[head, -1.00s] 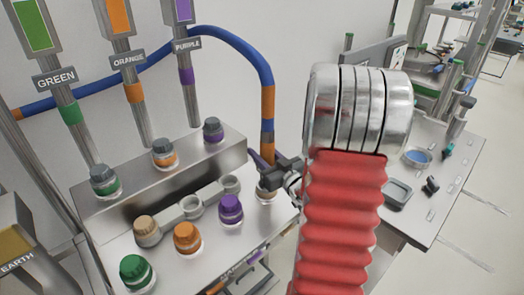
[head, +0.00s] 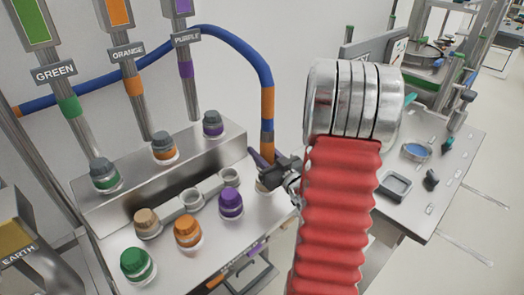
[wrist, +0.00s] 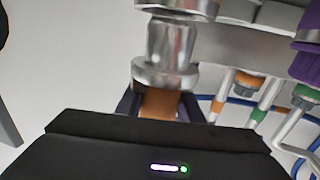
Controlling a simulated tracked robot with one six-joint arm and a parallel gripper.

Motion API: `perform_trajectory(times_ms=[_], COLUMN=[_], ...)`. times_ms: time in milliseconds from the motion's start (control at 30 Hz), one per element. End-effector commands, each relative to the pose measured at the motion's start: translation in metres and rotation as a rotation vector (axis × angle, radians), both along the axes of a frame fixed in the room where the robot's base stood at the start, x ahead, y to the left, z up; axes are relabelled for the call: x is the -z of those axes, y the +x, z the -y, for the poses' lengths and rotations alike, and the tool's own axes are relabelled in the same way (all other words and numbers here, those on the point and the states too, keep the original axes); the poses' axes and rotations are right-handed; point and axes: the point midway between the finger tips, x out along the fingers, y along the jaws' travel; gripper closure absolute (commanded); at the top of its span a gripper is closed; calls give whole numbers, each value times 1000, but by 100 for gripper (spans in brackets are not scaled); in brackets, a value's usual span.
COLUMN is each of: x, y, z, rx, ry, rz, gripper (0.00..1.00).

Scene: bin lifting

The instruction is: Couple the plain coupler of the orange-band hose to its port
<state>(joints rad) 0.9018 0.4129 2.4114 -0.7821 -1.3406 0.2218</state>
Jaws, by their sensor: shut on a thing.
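The blue hose (head: 238,38) with orange bands arches over the panel and drops to my gripper (head: 280,170). My gripper is shut on its orange-banded end (wrist: 160,103). In the wrist view, the bare metal coupler (wrist: 165,72) sticks out just beyond the jaws. More metal shows past it at the top edge; I cannot tell whether they touch. On the bench, an orange-capped fitting (head: 188,233) stands in the front row. A grey-capped fitting with an orange ring (head: 163,150) stands on the raised ledge. In the head view, the coupler's mouth is hidden.
Green (head: 137,265) and purple (head: 230,203) capped fittings flank the orange one. A tan-capped fitting (head: 148,222) and two open grey sockets (head: 191,199) stand between the front row and ledge. Label posts rise behind. A side table (head: 440,165) holds trays and small parts.

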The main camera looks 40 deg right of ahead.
Motion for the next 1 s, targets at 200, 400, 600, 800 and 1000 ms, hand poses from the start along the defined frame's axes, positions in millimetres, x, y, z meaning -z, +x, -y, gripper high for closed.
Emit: perform_trajectory(times_ms=[200,400,600,800,1000], x=[4,11,18,21,21], y=[0,0,0,0,0], z=[0,0,0,1,1], rx=[0,0,0,0,0], ry=[-1,0,0,-1,-1], rz=[2,1,1,2,2], gripper=[97,97,97,97,97])
